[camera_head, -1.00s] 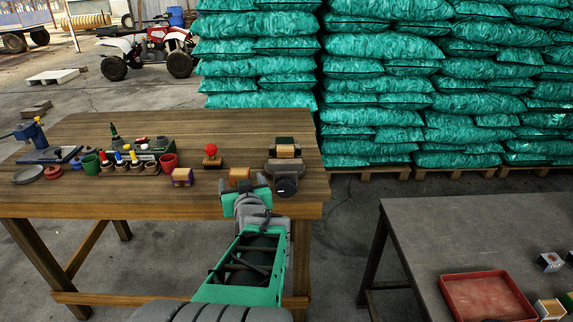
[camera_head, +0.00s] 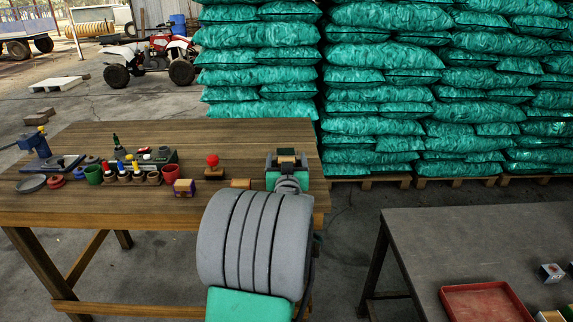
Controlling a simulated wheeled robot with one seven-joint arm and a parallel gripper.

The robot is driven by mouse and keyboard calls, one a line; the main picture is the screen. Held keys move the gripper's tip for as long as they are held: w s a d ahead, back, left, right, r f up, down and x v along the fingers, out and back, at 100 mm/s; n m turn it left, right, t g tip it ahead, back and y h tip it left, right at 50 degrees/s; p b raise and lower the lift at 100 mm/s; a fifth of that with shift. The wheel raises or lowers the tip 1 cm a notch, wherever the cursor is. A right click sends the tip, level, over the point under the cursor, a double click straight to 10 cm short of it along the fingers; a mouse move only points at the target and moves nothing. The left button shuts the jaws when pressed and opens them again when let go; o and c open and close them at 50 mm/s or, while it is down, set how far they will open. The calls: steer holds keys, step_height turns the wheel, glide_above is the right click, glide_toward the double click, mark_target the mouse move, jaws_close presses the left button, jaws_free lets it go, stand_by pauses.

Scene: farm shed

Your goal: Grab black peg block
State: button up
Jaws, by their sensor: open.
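A grey table (camera_head: 480,245) with a red tray (camera_head: 484,302) is at right.

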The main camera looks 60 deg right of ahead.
steer(key=shift+c, duration=0.6)
steer(key=shift+r, duration=0.1)
steer(key=c, duration=1.5)
